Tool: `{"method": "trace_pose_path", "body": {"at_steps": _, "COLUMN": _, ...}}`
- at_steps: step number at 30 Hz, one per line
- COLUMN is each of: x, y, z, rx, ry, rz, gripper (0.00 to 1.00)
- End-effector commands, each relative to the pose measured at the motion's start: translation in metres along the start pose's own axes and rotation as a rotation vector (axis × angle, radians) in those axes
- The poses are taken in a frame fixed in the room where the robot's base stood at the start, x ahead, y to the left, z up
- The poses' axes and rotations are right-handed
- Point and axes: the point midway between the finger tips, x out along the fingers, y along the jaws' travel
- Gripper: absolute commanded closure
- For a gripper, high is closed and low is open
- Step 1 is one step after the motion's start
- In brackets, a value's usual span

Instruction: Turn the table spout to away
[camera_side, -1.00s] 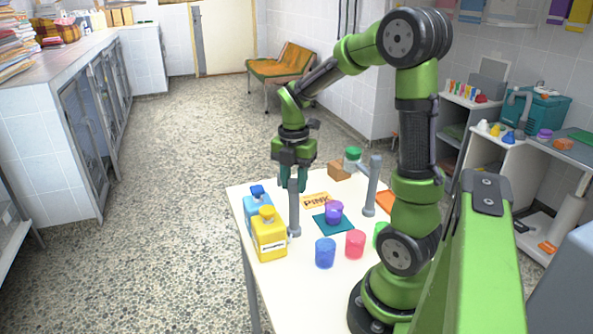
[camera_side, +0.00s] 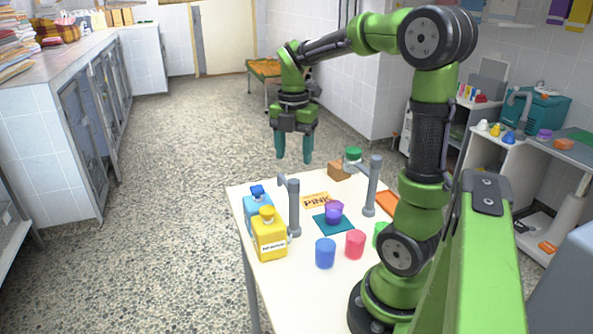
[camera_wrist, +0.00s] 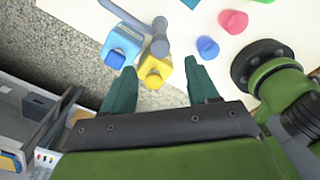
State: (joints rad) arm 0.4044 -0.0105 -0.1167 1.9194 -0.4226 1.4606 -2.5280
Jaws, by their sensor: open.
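Two grey spouts stand on the white table; I cannot tell from the pictures which is the table spout.
A blue bottle (camera_side: 258,207) and a yellow bottle (camera_side: 268,238) stand close left of the left spout. Blue (camera_side: 325,254), red (camera_side: 355,244) and green (camera_side: 380,236) cups stand in front. A purple cup (camera_side: 333,211) sits on a teal mat. A brown box (camera_side: 339,170) is behind.

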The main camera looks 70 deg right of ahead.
Motion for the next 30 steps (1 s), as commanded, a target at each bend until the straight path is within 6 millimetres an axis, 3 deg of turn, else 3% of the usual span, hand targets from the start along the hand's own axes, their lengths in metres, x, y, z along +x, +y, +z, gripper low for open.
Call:
{"method": "trace_pose_path", "body": {"at_steps": 6, "x": -0.052, "y": 0.001, "z": 0.000, "rx": -0.001, "ry": -0.003, "rz": 0.004, "gripper": 0.41}}
{"method": "trace_pose_path", "body": {"at_steps": 12, "x": -0.080, "y": 0.001, "z": 0.000, "rx": -0.001, "ry": -0.002, "rz": 0.002, "gripper": 0.41}}
{"method": "trace_pose_path", "body": {"at_steps": 26, "x": -0.089, "y": 0.000, "z": 0.000, "rx": 0.002, "ry": 0.001, "rz": 0.000, "gripper": 0.41}}
{"method": "trace_pose_path", "body": {"at_steps": 30, "x": -0.089, "y": 0.001, "z": 0.002, "rx": 0.087, "ry": -0.008, "rz": 0.006, "gripper": 0.41}}
